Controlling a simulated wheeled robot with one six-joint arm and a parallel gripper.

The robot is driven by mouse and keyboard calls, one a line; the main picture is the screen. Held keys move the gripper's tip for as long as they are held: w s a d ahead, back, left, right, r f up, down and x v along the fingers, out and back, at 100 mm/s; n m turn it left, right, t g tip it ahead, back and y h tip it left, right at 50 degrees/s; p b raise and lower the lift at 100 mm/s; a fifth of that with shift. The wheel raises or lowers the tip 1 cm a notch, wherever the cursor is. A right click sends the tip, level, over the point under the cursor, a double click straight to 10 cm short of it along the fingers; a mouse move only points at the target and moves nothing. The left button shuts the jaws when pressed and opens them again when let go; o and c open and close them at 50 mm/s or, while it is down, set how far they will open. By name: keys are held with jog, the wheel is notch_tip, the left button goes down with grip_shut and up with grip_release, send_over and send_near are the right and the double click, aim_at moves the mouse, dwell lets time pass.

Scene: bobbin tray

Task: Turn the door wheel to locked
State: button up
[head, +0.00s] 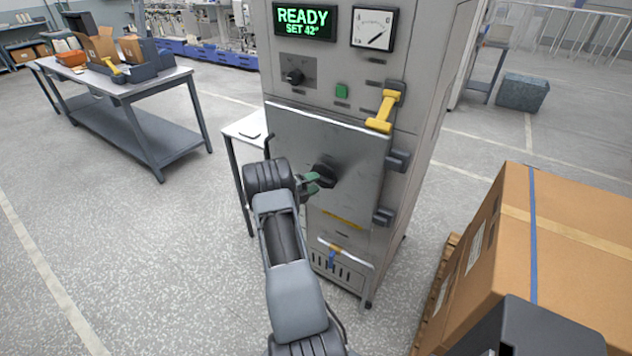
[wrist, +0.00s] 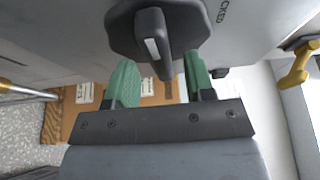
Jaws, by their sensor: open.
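The door wheel (head: 324,174) is a dark round knob on the grey cabinet door (head: 345,152). In the wrist view the wheel (wrist: 125,28) shows close up, with a raised grip bar (wrist: 153,40) carrying a white mark. Part of a word ending in "CKED" is printed on the door beside it. My gripper (head: 315,182) is at the wheel in the head view. In the wrist view my gripper (wrist: 158,78) has green fingers apart, one on each side of the bar's lower end. I cannot tell whether they touch it.
A yellow lever (head: 385,110) sits on the cabinet's right edge. The cabinet display (head: 305,29) reads "READY SET 42°". A large cardboard box (head: 520,250) stands at the right.

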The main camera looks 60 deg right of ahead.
jog(key=shift+x, duration=0.75)
jog(key=shift+c, duration=0.5)
grip_shut()
